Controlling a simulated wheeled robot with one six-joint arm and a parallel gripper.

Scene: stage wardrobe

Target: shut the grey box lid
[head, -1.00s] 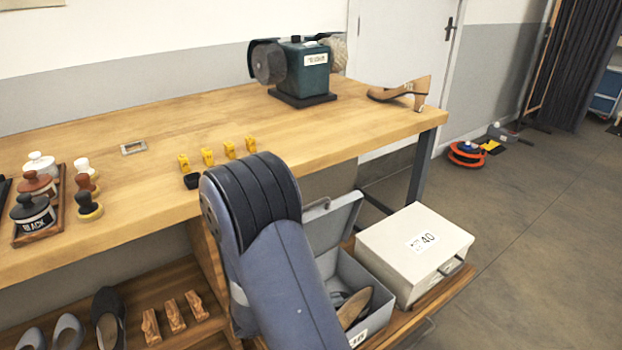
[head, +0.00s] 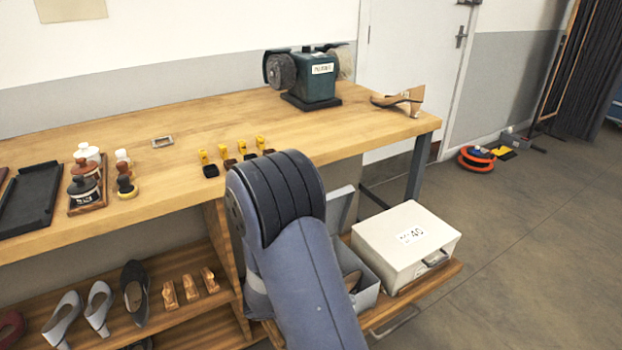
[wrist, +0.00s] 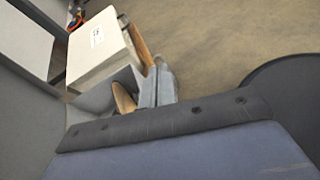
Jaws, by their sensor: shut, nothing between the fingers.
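The grey box (head: 370,292) sits on a pulled-out wooden shelf below the bench, partly hidden behind my arm in the head view. Its grey lid (head: 341,207) stands raised at the back of the box. In the wrist view the box (wrist: 95,103) shows a tan shoe inside, and a large grey plane at left looks like the raised lid (wrist: 25,115). My gripper (wrist: 158,72) is shut and empty, in front of the box in that picture; I cannot tell whether it touches. My arm hides it in the head view.
A closed white box (head: 405,240) labelled 40 stands right beside the grey box. The workbench (head: 370,135) overhangs behind, with a dark leg (head: 418,165). Shoes (head: 135,290) and wooden blocks lie on the lower shelf.

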